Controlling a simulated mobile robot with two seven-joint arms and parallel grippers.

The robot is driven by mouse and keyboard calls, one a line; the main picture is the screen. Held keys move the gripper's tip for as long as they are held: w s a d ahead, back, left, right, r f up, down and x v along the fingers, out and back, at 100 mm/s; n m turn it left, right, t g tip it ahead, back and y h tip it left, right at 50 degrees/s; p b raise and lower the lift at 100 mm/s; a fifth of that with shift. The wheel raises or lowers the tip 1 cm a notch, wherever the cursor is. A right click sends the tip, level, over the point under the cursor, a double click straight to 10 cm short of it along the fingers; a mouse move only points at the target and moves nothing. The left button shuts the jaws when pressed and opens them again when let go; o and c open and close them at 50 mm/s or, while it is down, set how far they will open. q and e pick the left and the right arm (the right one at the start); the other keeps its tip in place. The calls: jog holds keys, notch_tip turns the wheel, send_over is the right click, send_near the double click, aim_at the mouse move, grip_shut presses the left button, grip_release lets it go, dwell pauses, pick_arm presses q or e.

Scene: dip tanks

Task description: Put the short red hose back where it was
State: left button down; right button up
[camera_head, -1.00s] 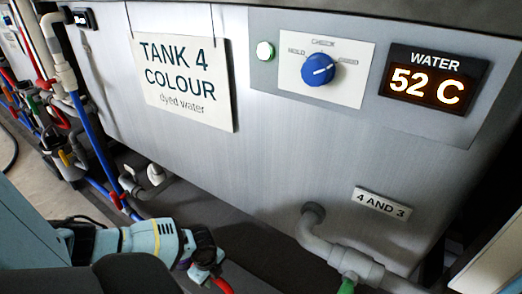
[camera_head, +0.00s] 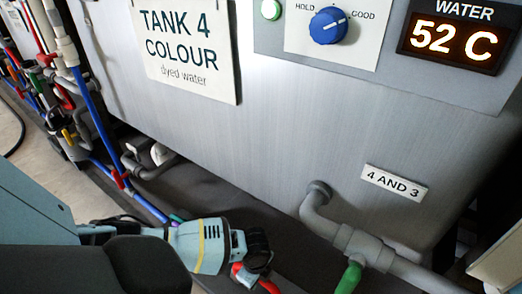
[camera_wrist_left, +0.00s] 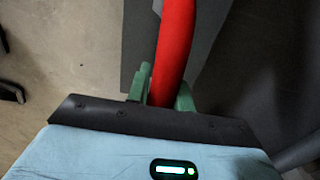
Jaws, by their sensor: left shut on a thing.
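The short red hose (camera_wrist_left: 174,50) runs up from between the jaws in the left wrist view. In the head view a bit of the red hose (camera_head: 268,285) shows at the bottom edge, below my left gripper (camera_head: 257,266). My left gripper also shows in the left wrist view (camera_wrist_left: 160,92), with its green fingers on either side of the hose, shut on it. The far end of the hose is out of view. My right gripper is not in view.
Tank 4 (camera_head: 240,130) stands ahead, with a grey pipe and a green valve handle (camera_head: 349,276) at lower right. Blue pipes (camera_head: 100,125) and other coloured fittings are at left. Bare floor (camera_head: 45,160) lies at left.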

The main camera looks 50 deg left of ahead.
pick_arm(q)
jog(key=shift+w+d, duration=0.15)
jog(key=shift+d, duration=0.05)
jog(key=shift+w+d+f+b, duration=0.1)
jog(key=shift+d+f+b, duration=0.1)
jog(key=shift+f+b, duration=0.65)
jog(key=shift+w+d+f+b, duration=0.15)
jog(key=shift+f+b, duration=0.45)
jog(key=shift+f, duration=0.3)
jog(key=shift+f, duration=0.1)
jog(key=c, duration=1.6)
grip_release()
jog(key=shift+s+f, duration=0.1)
jog(key=shift+c, duration=0.2)
jog(key=o, duration=0.4)
notch_tip(320, 180, up, 12)
jog(key=p, duration=0.6)
jog(key=shift+r, duration=0.2)
